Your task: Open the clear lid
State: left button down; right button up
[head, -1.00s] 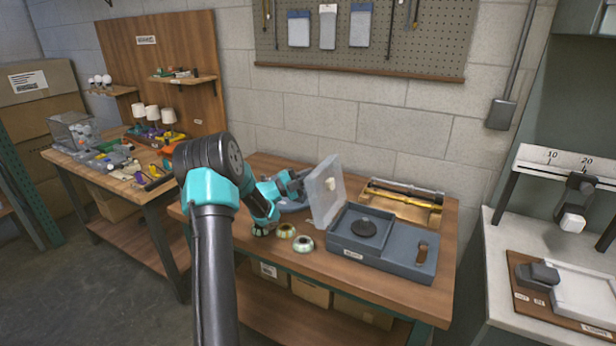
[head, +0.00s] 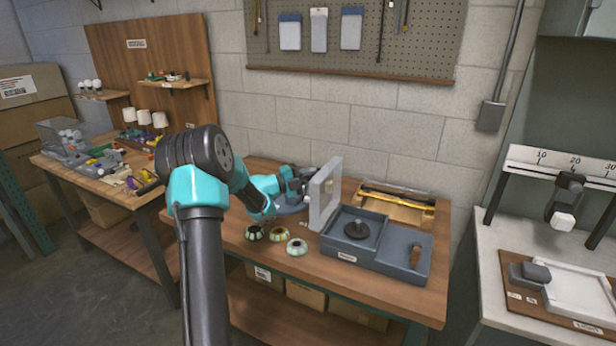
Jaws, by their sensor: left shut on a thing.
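The clear lid (head: 317,206) is a frosted panel standing almost upright at the left edge of a blue-grey two-part box (head: 345,257). My left gripper (head: 305,180) is shut on the lid from its left side; the lid partly hides the fingertips. The box's left compartment is uncovered and holds a black round base with a short stem (head: 357,229). The right compartment holds a small brown piece (head: 416,255). My right gripper is out of view.
Several round patterned pieces, one of them pale green (head: 297,247), lie on the wooden bench left of the box. A wooden tray with a long dark rod (head: 397,195) lies behind it. A white bench (head: 510,240) stands at the right.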

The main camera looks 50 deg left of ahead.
pick_arm(q)
jog(key=c, duration=1.2)
grip_release()
jog(key=shift+o, duration=0.2)
jog(key=v, duration=1.7)
jog(key=shift+s, duration=0.15)
jog(key=shift+a, duration=0.1)
